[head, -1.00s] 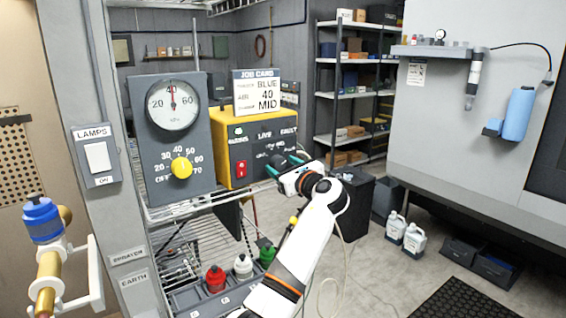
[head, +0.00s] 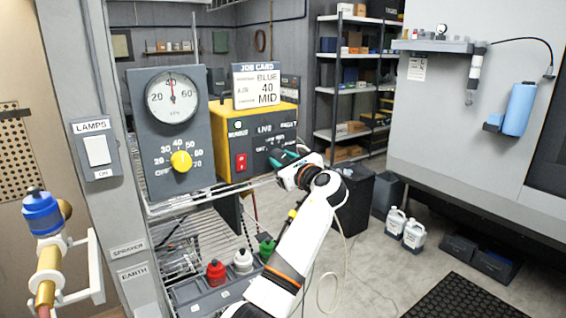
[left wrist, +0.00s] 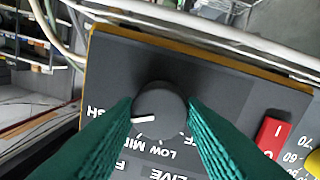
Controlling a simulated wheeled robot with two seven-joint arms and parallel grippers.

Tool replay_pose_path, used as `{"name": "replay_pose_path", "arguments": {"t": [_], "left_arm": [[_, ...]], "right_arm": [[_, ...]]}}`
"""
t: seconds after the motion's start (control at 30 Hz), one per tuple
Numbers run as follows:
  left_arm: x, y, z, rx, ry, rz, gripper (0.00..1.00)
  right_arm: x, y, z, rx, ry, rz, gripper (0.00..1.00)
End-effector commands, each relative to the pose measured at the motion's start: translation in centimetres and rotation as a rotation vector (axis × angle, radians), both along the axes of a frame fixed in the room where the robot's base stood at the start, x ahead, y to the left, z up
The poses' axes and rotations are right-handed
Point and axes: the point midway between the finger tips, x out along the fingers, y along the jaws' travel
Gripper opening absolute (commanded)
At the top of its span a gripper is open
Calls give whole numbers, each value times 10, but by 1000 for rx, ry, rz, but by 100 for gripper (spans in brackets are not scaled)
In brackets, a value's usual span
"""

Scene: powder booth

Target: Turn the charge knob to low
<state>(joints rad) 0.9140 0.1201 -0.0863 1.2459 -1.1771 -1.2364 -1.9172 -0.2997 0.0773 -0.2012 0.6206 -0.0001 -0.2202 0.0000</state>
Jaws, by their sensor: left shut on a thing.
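The yellow-sided control box (head: 227,150) stands on a wire shelf in the head view, its dark front panel facing me. My left gripper (head: 276,158) is at the right part of that panel and hides the knob there. In the left wrist view the round dark charge knob (left wrist: 160,103) sits between the green fingers of my left gripper (left wrist: 161,108), which is shut on it. The knob's white pointer line faces left, towards the partly hidden HIGH label. MID, LOW and OFF labels curve below it, upside down. My right gripper is not in view.
A red switch (head: 241,162) is on the same panel. A gauge unit (head: 140,140) with a yellow knob (head: 181,161) stands to the left. A job card (head: 258,86) reading BLUE, 40, MID is on the box. Bottles (head: 216,273) stand below the shelf.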

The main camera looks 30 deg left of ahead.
Motion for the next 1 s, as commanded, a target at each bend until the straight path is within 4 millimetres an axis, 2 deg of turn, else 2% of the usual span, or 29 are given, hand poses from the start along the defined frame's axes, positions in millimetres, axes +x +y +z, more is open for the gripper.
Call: {"name": "replay_pose_path", "arguments": {"t": [0.47,1.0], "left_arm": [[0,0,-5,-151,-367,-1,14],[1,-1,-6,-349,-841,-1,14]], "right_arm": [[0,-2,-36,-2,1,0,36],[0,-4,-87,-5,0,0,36]]}}
